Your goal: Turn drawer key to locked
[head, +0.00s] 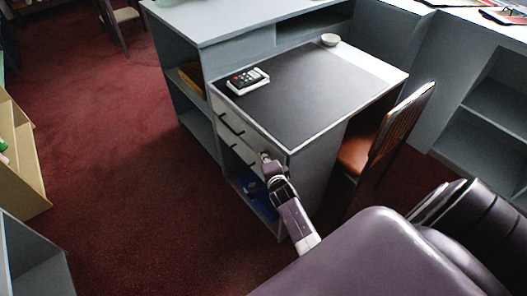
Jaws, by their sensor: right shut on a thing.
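My right gripper (267,158) is at the front of the desk's drawers, near the right end of the upper drawer front (240,133). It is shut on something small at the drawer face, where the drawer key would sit. The key itself is too small and too covered by the gripper to make out, so I cannot tell how it is turned. The upper drawer looks closed, with a dark bar handle (231,124). My left gripper is not in view.
The desk top (315,92) holds a calculator-like device (247,80) and a small white bowl (330,39). A brown chair (385,135) stands at the desk's right side. Grey shelving (490,105) is at right. Red carpet (110,120) is clear at left.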

